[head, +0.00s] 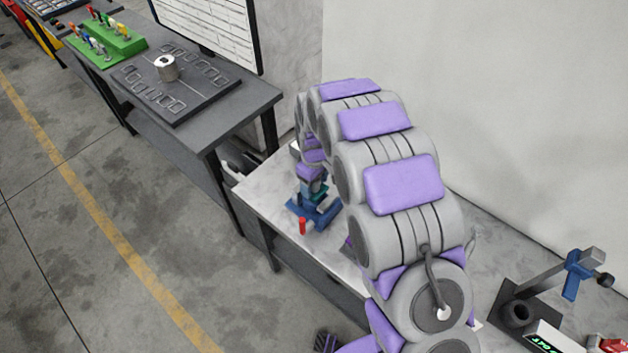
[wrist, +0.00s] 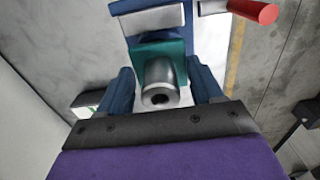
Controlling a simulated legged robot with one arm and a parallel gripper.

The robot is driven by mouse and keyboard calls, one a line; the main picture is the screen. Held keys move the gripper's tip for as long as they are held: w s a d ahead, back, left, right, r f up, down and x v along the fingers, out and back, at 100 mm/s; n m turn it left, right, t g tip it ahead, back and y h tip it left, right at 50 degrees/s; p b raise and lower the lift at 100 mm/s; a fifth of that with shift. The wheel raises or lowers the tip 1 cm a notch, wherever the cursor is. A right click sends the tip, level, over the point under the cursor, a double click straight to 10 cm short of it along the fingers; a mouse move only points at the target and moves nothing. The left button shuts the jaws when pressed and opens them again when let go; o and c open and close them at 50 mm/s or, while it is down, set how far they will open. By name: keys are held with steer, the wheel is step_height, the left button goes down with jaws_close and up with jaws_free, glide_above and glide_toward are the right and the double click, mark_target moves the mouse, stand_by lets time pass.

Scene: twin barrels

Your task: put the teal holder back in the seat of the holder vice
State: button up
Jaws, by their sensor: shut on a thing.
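The teal holder (wrist: 148,50) is between the two blue fingers of my gripper (wrist: 162,72) in the wrist view. A grey metal cylinder with a dark bore stands out of it towards my palm. My gripper is shut on the holder. The holder vice (wrist: 170,18), blue with pale grey jaw parts and a red-ended handle (wrist: 255,10), lies just beyond the holder. In the head view the vice (head: 325,212) stands on the pale bench below my gripper (head: 311,180), and a little teal (head: 320,190) shows there. I cannot tell whether the holder touches the seat.
The pale bench (head: 262,205) runs along the wall. A dark stand with a blue clamp (head: 575,275) is at its right end. A dark table (head: 245,100) to the left bears a tray with a metal cylinder (head: 166,68) and green racks (head: 120,38). The floor at left is clear.

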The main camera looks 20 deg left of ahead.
steer(key=shift+f, duration=1.2)
steer(key=o, duration=1.3)
step_height(320, 180, up, 17)
steer(key=shift+r+p, duration=0.1)
steer(key=shift+p, duration=0.55)
steer(key=shift+w, duration=0.1)
